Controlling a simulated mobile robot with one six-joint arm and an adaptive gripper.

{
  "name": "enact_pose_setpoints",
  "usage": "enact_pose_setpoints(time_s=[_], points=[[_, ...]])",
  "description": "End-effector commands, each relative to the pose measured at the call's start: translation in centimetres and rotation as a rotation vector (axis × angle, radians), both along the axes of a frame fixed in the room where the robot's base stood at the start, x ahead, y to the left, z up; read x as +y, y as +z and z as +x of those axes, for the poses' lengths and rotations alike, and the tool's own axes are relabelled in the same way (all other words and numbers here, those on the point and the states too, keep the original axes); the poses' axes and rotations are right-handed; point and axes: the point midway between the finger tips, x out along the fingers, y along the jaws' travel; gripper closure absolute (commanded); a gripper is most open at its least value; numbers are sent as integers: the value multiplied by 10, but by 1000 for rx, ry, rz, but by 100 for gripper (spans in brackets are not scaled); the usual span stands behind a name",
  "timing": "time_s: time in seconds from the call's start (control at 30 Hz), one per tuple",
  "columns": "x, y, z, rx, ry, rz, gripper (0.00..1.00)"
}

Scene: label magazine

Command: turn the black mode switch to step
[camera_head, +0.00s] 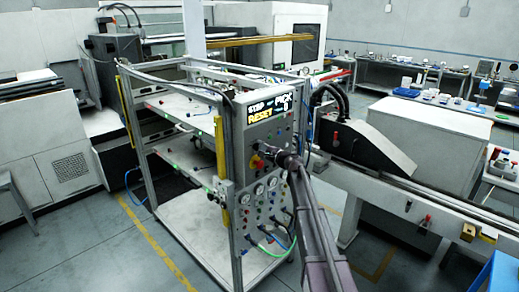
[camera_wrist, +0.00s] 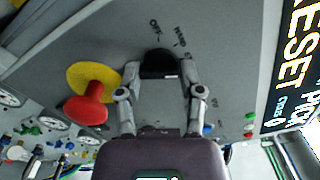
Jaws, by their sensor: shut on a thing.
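The black mode switch (camera_wrist: 158,64) is a round dark knob on the grey control panel (camera_wrist: 100,45), seen in the wrist view. My gripper (camera_wrist: 159,75) has one finger on each side of it and is shut on it. Small labels stand above and to the right of the knob, upside down or tilted; I cannot read them surely. Which label the knob points to cannot be told. In the head view my gripper (camera_head: 276,152) meets the panel (camera_head: 252,135) and hides the switch.
A red mushroom button (camera_wrist: 88,103) on a yellow disc (camera_wrist: 92,76) sits close left of my gripper. A lit display (camera_wrist: 298,65) showing RESET is at right. Gauges (camera_head: 260,188) and hoses (camera_head: 275,240) are below. A conveyor machine (camera_head: 365,145) stands to the right.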

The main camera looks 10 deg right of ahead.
Motion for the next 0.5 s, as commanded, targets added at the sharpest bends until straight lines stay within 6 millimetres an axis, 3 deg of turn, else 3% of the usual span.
enact_pose_setpoints(time_s=[0.23, 0.27, 0.3, 0.37, 0.5], points=[[0, 1, 2, -1, -2, 3, 99], [0, 1, 2, -1, -2, 2, 42], [0, 1, 2, -1, -2, 2, 30], [0, 1, 1, -1, -2, 2, 17], [0, 0, 1, -1, 0, 1, 17]])
